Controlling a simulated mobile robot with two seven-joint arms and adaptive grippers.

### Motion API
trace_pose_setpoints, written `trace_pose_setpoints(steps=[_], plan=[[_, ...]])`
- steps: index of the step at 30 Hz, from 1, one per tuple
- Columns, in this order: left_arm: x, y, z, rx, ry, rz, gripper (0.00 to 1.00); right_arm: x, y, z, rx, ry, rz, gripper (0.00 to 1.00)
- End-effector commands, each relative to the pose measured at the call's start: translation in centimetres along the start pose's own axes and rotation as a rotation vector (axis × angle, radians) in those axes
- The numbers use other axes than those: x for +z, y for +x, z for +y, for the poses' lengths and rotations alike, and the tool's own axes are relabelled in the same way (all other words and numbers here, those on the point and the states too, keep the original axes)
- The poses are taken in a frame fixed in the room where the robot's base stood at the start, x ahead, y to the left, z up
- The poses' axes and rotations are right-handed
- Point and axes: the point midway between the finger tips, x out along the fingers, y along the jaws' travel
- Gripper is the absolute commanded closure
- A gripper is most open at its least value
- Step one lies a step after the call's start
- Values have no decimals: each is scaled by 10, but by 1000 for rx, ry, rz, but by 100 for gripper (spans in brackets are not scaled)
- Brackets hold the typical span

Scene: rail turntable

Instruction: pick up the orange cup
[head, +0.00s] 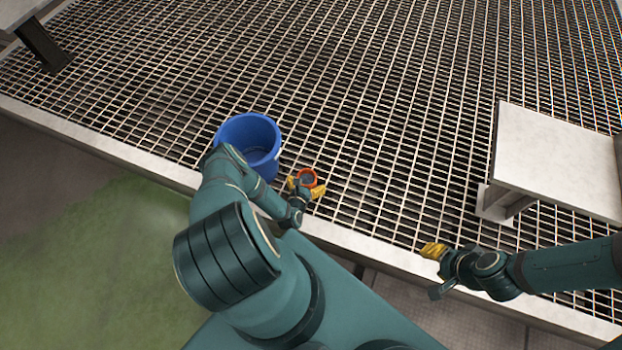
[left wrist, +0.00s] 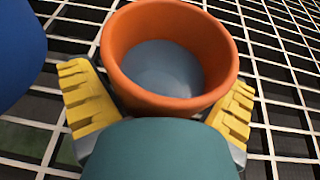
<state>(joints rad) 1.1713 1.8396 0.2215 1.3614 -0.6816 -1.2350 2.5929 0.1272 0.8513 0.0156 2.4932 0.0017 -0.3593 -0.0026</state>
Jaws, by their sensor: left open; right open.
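The orange cup (head: 307,178) stands upright on the grating, just right of the blue bucket. My left gripper (head: 305,189) is at the cup, with its yellow fingers open on either side of it. In the left wrist view the cup (left wrist: 170,97) is seen from above, its mouth open and its inside grey at the bottom. The yellow fingers flank its lower part, one left and one right; I cannot tell whether they touch it. My right gripper (head: 433,251) is open and empty, over the front edge of the grating, well to the right.
A blue bucket (head: 232,133) stands close to the left of the cup, partly behind my left arm; its side also shows in the left wrist view (left wrist: 15,50). A pale table-like block (head: 560,160) stands at the right. The grating (head: 390,90) behind is clear.

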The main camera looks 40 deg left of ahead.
Motion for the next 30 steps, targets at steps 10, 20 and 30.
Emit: trace_pose_setpoints(steps=[10, 20, 30], plan=[[0, 0, 0, 0, 0, 0, 63, 0, 0, 0, 0, 0, 0, 55], [0, 0, 0, 0, 0, 0, 68, 0, 0, 0, 0, 0, 0, 55], [44, -17, 1, 1, -2, -1, 68, 1, -18, -6, 0, 1, -8, 55]])
